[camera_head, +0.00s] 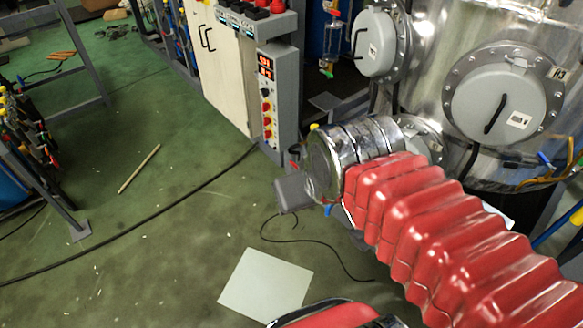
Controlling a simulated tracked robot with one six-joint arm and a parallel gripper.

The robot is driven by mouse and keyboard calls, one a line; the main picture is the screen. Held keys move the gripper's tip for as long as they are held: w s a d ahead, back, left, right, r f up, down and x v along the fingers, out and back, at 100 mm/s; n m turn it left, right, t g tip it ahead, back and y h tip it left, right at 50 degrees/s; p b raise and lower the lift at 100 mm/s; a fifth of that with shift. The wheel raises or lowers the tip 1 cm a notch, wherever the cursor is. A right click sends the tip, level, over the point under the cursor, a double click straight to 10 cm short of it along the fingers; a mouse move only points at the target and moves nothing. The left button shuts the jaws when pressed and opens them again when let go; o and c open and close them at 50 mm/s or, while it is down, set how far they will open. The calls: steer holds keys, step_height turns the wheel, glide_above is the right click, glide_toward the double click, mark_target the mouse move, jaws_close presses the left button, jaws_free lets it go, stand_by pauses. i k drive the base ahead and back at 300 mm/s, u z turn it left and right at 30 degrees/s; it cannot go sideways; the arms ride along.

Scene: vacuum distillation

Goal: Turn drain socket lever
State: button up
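My arm, in a red ribbed sleeve, reaches from the lower right to the middle of the view and ends in a silver wrist. My gripper (293,192) shows only as a grey block past the wrist; its fingers cannot be made out, so I cannot tell if it is open or shut. No drain socket lever can be picked out for sure; the wrist and sleeve hide the area behind them. A small blue handle (545,160) shows on the steel vessel (440,70) at the right, well apart from my gripper.
A control cabinet (270,100) with a red display and buttons stands behind the wrist. Round grey hatches (497,95) sit on the vessel. A white sheet (266,285), a black cable (130,228) and a stick (138,168) lie on the green floor, which is mostly clear at left.

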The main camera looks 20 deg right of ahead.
mark_target(294, 147)
steer(key=k, duration=0.65)
steer(key=z, duration=0.15)
steer(key=i, duration=1.55)
steer(key=u, duration=0.75)
